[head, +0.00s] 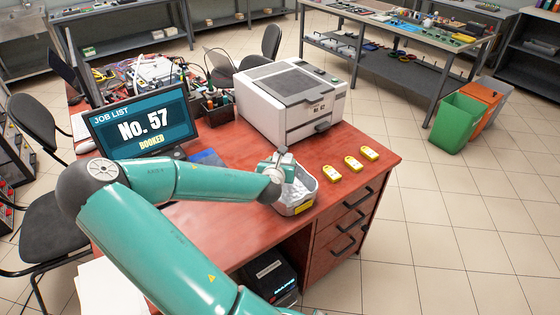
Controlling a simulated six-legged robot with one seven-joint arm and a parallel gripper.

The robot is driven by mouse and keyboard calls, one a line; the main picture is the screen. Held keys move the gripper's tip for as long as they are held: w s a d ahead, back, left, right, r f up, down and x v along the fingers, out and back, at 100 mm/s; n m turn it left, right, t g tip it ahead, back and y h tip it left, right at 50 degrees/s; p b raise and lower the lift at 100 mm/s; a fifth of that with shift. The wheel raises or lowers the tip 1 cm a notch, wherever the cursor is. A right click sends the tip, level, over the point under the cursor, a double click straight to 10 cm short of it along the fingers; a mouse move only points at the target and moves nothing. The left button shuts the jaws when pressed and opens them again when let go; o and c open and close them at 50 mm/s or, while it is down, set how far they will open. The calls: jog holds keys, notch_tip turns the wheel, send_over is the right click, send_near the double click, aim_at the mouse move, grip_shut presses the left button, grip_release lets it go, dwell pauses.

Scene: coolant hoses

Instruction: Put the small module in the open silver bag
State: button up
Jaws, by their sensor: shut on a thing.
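My gripper (284,172) is at the end of my teal arm, low over a small grey tray near the front edge of the red desk. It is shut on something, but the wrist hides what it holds. The grey tray (298,207) has a yellow label on its front and pale silvery contents (301,188) that are too small to make out. I cannot tell whether these are the open silver bag. I cannot pick out the small module.
Several yellow devices (353,162) lie on the red desk (375,185) right of the tray. A white printer-like machine (290,105) stands behind it. A monitor (143,124) reading "No. 57 BOOKED" stands at left. The desk's front right corner is clear.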

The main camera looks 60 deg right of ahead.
jog(key=shift+f, duration=0.15)
jog(key=shift+f, duration=0.3)
jog(key=shift+f, duration=0.1)
jog(key=o, duration=1.3)
jog(key=shift+w, duration=0.1)
jog(key=shift+c, duration=0.2)
